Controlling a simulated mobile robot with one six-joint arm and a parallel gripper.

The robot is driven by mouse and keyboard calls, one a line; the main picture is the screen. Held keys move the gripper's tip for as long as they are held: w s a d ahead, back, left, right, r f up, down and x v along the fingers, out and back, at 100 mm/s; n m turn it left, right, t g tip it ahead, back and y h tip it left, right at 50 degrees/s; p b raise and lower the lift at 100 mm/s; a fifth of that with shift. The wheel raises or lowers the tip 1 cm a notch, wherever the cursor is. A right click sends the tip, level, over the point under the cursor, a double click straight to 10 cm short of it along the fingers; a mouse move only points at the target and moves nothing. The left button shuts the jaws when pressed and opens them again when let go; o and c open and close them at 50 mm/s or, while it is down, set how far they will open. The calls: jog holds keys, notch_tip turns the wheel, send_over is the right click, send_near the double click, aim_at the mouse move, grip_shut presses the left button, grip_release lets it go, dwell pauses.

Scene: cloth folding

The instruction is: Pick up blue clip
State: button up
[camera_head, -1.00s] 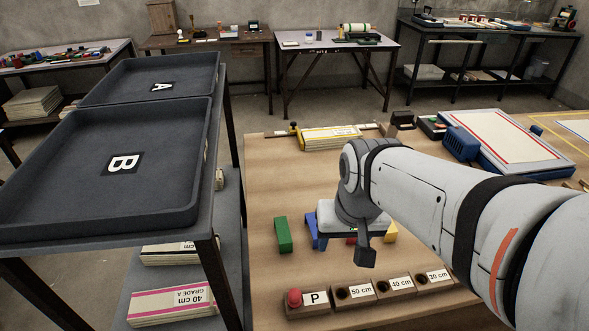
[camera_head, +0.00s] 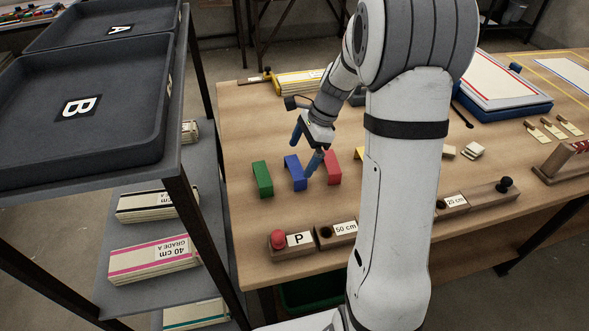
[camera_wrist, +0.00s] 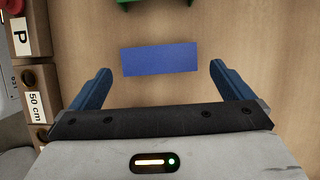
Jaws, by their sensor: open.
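The blue clip (camera_head: 295,172) stands on the wooden table between a green clip (camera_head: 262,179) and a red clip (camera_head: 332,167). In the wrist view the blue clip (camera_wrist: 160,60) shows as a flat blue rectangle, just ahead of the fingers and lying across the gap. My gripper (camera_head: 305,150) is open with two blue fingers, tilted down beside and above the blue clip. In the wrist view my gripper (camera_wrist: 165,78) is empty. Whether a fingertip touches the clip cannot be told.
A wooden block with a red knob and P label (camera_head: 290,243) and a 50 cm block (camera_head: 337,234) line the table's front. A yellow clip (camera_head: 360,153) is partly behind my arm. Dark trays A (camera_head: 120,28) and B (camera_head: 80,107) stand left on a rack.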

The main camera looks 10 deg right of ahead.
aim_at(294, 167)
jog(key=x, duration=0.6)
jog(key=shift+s+a, duration=0.1)
jog(key=shift+a, duration=0.2)
jog(key=shift+c, duration=0.2)
jog(key=c, duration=0.4)
